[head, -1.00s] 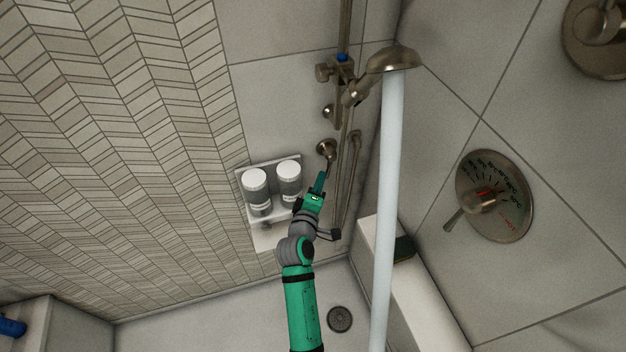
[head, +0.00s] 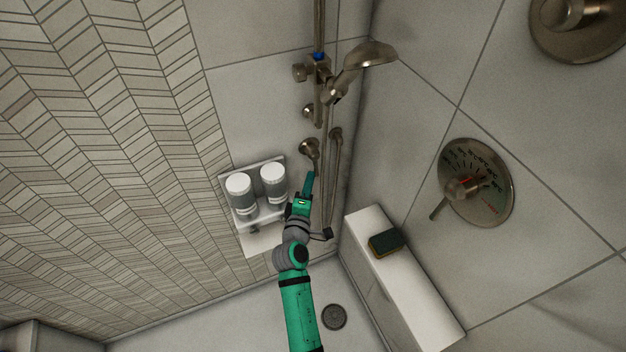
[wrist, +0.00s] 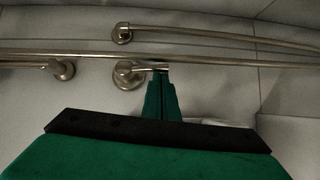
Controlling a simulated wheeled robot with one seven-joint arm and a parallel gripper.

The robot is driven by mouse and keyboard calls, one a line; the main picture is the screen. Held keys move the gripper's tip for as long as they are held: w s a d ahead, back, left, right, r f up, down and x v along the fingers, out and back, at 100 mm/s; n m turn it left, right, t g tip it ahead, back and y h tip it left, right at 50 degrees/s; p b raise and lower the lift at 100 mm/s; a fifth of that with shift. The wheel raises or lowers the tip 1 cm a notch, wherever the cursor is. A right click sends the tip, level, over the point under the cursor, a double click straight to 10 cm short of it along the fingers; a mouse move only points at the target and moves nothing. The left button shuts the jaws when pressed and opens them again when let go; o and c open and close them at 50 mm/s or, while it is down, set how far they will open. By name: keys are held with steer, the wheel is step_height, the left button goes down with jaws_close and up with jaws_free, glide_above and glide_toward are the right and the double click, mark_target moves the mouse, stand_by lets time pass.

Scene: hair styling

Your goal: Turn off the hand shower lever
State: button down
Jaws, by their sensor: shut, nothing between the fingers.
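The hand shower lever is a small metal lever on a round wall mount (head: 309,147), low on the wall below the slide bar. In the wrist view the lever (wrist: 133,71) points right from its round base. My gripper (head: 310,174) is shut and empty, with its fingertips just below the lever. In the wrist view my gripper (wrist: 160,76) has its tips at the lever's free end, seemingly touching it. The hand shower head (head: 371,54) hangs in its holder at the top, and no water comes from it.
A shelf with two white-capped bottles (head: 240,192) is close left of my gripper. A white ledge (head: 420,292) with a dark sponge (head: 386,243) is at the right. A round dial valve (head: 475,183) is on the right wall. A drain (head: 333,316) is in the floor.

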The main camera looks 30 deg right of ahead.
steer(key=s+a+f+m+t+y, duration=0.1)
steer(key=s+a+f+y, duration=0.3)
steer(key=s+a, duration=0.8)
steer(key=s+a+f+y, duration=0.4)
steer(key=s+a, duration=0.7)
steer(key=a, duration=0.1)
steer(key=s+a+r+m+y, duration=0.1)
steer(key=s+a+r+m, duration=0.2)
steer(key=s, duration=0.5)
steer(key=s+a+r+m+t+y, duration=0.1)
steer(key=s+a+r+m+y, duration=0.1)
steer(key=s, duration=0.7)
steer(key=shift+s+a+r+m, duration=0.2)
steer(key=shift+a+r+m, duration=0.5)
steer(key=shift+r+m, duration=0.7)
